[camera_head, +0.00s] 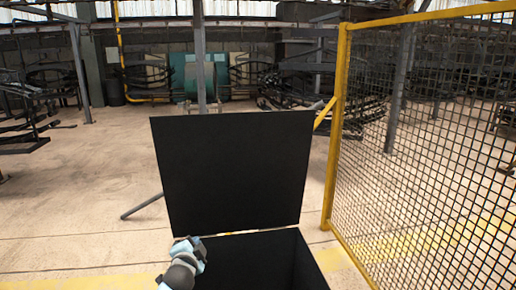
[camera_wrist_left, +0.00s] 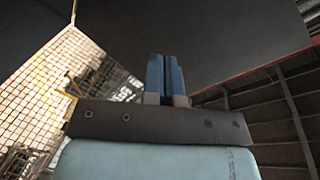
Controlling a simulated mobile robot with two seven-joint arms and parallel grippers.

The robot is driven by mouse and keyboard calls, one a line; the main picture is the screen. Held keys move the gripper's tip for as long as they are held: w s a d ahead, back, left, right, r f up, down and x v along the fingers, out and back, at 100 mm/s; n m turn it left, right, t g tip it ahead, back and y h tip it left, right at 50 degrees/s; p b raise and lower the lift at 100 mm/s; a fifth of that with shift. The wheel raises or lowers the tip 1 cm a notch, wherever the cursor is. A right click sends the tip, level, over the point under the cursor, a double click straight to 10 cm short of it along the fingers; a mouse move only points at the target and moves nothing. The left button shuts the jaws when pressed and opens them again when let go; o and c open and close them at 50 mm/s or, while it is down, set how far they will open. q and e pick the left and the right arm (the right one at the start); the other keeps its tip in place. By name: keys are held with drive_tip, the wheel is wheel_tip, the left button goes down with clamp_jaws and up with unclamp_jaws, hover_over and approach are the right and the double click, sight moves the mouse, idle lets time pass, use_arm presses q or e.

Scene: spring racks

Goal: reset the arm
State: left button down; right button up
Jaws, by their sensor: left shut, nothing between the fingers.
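My left gripper (camera_head: 192,246) is low in the head view, at the left front of an open black box (camera_head: 262,264). In the left wrist view its two blue fingers (camera_wrist_left: 165,75) are together, with nothing between them. A dark surface fills much of the view behind the fingers. I cannot tell whether the gripper touches the box. My right gripper is not in view.
The box's black lid (camera_head: 235,170) stands raised behind its opening. A yellow-framed mesh fence (camera_head: 430,150) stands close on the right. Dark racks (camera_head: 30,105) stand at the left and back. The concrete floor (camera_head: 90,185) at left is mostly clear.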

use_arm(q)
drive_tip(key=s+f+n+g+h+p, duration=0.15)
drive_tip(key=s+f, duration=0.35)
drive_tip(key=s, duration=0.5)
drive_tip(key=s+f+n+g+p, duration=0.1)
drive_tip(key=s+f+n, duration=0.3)
drive_tip(key=s, duration=0.5)
drive_tip(key=s+f+n+g+h+p, duration=0.1)
drive_tip(key=s+f, duration=0.6)
drive_tip(key=s, duration=0.3)
drive_tip(key=s+n+g+p, duration=0.1)
drive_tip(key=s+n, duration=0.1)
drive_tip(key=s, duration=1)
drive_tip(key=shift+s+f+n+h, duration=0.15)
drive_tip(key=shift+s+n+h, duration=0.2)
drive_tip(key=shift+h, duration=0.1)
drive_tip(key=shift+g, duration=0.25)
